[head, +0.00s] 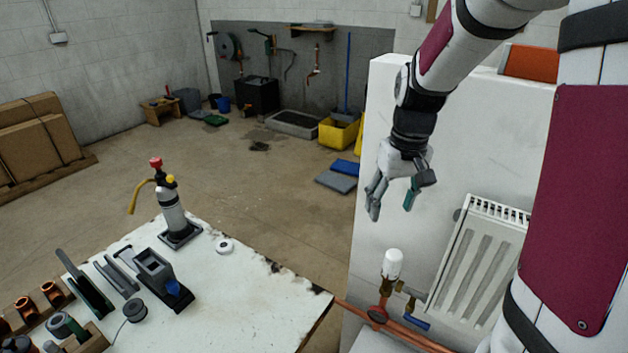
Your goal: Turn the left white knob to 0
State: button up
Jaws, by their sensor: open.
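One white knob (392,264) shows in the head view, upright on a brass and red valve fitting at the lower left of a white radiator (484,262). Its markings are too small to read. No second white knob is visible; my arm and body cover the right side. My gripper (391,208) is open and empty, pointing down. In the picture it is above the knob and apart from it, in front of a white wall panel (377,120).
Copper pipes (425,338) and a blue lever (417,323) are beside the valve. A white workbench (235,290) at lower left holds a bottle with a red top (170,205) and several tools. The floor (250,180) behind the bench is mostly clear.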

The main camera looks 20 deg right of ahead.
send_over(395, 254)
notch_tip(395, 254, down, 4)
jog(key=shift+g, duration=0.5)
notch_tip(395, 254, down, 15)
jog(key=shift+r+p, duration=0.1)
jog(key=shift+p, duration=0.95)
jog(key=shift+c, duration=0.3)
jog(key=c, duration=1.1)
